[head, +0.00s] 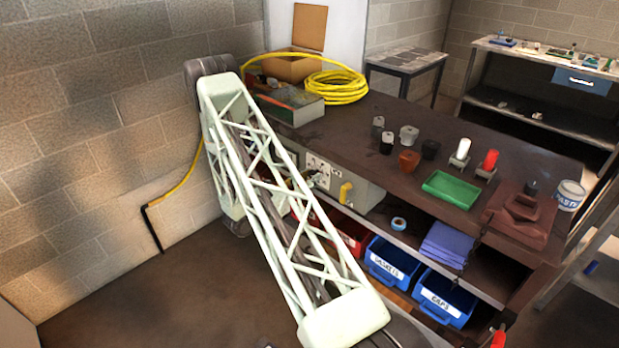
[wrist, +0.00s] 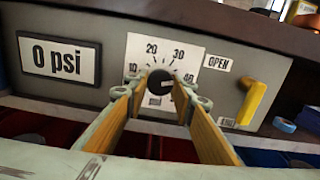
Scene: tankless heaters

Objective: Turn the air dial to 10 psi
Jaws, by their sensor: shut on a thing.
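The air dial (wrist: 159,82) is a round black knob on a grey panel (wrist: 115,40), in the middle of the wrist view. A white scale plate (wrist: 163,50) behind it shows numbers including 10, 20 and 30. My gripper (wrist: 160,92) is shut on the dial, with one finger on each side. The knob's lower part and some of the scale are partly covered by the fingers. I cannot tell the pointer's exact direction. The display (wrist: 59,60) left of the dial reads 0 psi. In the head view, my arm hides much of the panel (head: 362,190).
A yellow valve handle (wrist: 252,101) stands right of the dial, near an OPEN label (wrist: 217,63). The dark bench (head: 360,125) extends above the panel. Blue bins (head: 394,263) and a red bin (head: 352,238) sit below. A yellow hose coil (head: 336,86) lies on the bench.

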